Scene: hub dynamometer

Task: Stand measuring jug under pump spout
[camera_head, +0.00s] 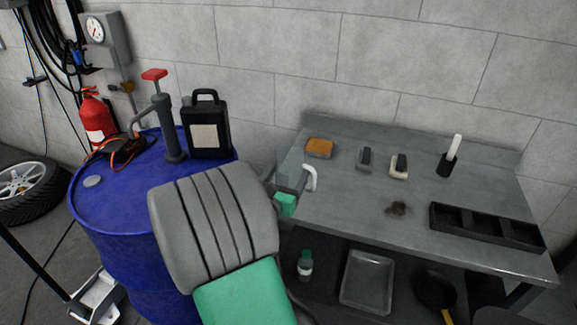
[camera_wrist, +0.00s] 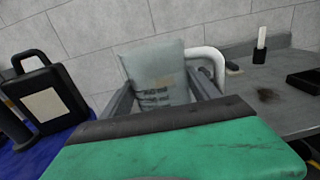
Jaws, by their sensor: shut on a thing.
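The measuring jug (camera_wrist: 158,75) is a cloudy see-through vessel with a white handle (camera_wrist: 213,62). My gripper (camera_wrist: 162,92) is shut on it, one finger at each side. In the head view the jug (camera_head: 290,170) shows faintly at the left edge of the bench, partly hidden by my arm; its handle points right. The grey hand pump (camera_head: 168,128) with a red handle (camera_head: 154,74) stands upright on the blue drum (camera_head: 120,205). Its spout (camera_head: 140,118) curves out to the left and down. The jug is to the right of the drum, apart from the pump.
A black canister (camera_head: 207,125) stands on the drum right of the pump. The grey bench (camera_head: 350,210) carries a sponge (camera_head: 320,148), brushes and a black tray (camera_head: 487,227).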

